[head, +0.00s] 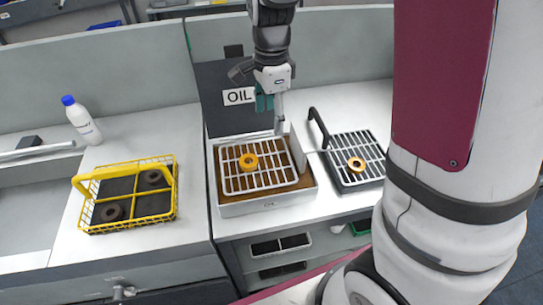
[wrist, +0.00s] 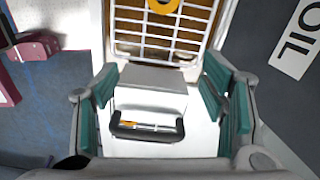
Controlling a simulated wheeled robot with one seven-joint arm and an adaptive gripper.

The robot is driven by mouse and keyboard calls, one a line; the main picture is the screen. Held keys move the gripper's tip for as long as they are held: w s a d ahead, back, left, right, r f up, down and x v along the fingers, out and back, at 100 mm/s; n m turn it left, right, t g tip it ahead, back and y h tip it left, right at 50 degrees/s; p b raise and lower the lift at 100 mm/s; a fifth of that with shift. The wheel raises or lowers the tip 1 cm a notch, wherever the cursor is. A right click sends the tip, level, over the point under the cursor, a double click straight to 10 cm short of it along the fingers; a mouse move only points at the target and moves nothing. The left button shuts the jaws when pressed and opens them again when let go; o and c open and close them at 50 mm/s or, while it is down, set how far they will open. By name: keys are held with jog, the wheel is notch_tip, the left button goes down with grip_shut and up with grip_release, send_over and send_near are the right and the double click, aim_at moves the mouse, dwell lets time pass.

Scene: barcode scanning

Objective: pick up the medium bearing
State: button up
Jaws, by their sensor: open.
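An orange ring-shaped bearing (head: 248,162) lies on the white wire grid of the oil tray (head: 268,205); its edge also shows at the top of the wrist view (wrist: 163,5). A second orange bearing (head: 356,164) lies on the dark slatted rack (head: 345,145) at right. Two dark bearings, one nearer (head: 112,212) and one farther (head: 152,178), sit in the yellow wire basket (head: 95,228). I cannot tell by size which is the medium one. My gripper (head: 272,105) is open and empty, high above the back of the oil tray; its teal pads stand wide apart in the wrist view (wrist: 160,98).
The rack's black handle (head: 318,128) rises beside the tray and shows between my fingers in the wrist view (wrist: 147,132). The OIL sign (head: 239,96) stands behind the tray. A white bottle (head: 82,120) stands at back left. Counter between basket and tray is clear.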

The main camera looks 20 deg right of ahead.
jog(key=m+b, duration=0.3)
jog(key=m, duration=3.3)
send_over(272, 159)
jog(key=f, duration=0.8)
jog(key=shift+s+a+f, duration=0.1)
jog(key=shift+s+f, duration=0.15)
jog(key=shift+w+f+p, duration=0.2)
jog(key=shift+f+p, duration=0.35)
jog(key=shift+f, duration=1.9)
